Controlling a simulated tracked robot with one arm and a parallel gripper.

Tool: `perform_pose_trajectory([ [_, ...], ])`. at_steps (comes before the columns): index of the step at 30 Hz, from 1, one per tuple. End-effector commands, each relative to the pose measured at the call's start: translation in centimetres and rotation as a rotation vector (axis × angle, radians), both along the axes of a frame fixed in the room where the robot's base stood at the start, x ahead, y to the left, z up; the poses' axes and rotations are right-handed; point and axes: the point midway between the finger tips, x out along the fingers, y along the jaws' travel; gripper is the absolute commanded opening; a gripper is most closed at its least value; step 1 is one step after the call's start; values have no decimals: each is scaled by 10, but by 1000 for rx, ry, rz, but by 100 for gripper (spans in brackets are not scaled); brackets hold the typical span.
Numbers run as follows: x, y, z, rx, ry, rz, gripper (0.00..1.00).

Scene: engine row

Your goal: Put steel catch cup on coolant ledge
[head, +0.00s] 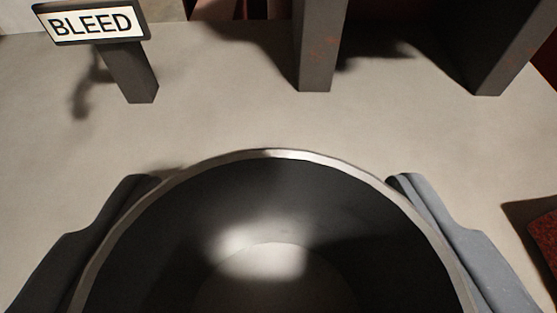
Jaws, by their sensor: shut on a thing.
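The steel catch cup (275,205) fills the lower middle of the head view, with its bright rim and dark, empty-looking inside facing me. My gripper (272,185) is shut on the cup, with one grey finger against its left side and one against its right side. The lower part of the cup runs out of the picture. A pale grey surface (215,115) lies beyond and below the cup. I cannot tell whether this surface is the coolant ledge, or whether the cup touches it.
A sign reading "BLEED" (92,22) stands on a short post (127,73) at the upper left. Two dark posts (319,50) (508,45) stand at the back, middle and right. A rusty red block (545,240) is at the right edge. The surface between cup and posts is clear.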

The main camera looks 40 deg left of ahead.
Motion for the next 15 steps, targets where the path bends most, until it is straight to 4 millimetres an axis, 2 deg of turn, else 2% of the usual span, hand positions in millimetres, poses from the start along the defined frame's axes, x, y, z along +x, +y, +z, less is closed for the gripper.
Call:
perform_pose_trajectory([
  [3, 7, 5, 0, 0, -2, -1, 42],
  [8, 8, 5, -4, 2, -2, -1, 42],
  [15, 8, 6, -29, 3, 0, 0, 42],
])
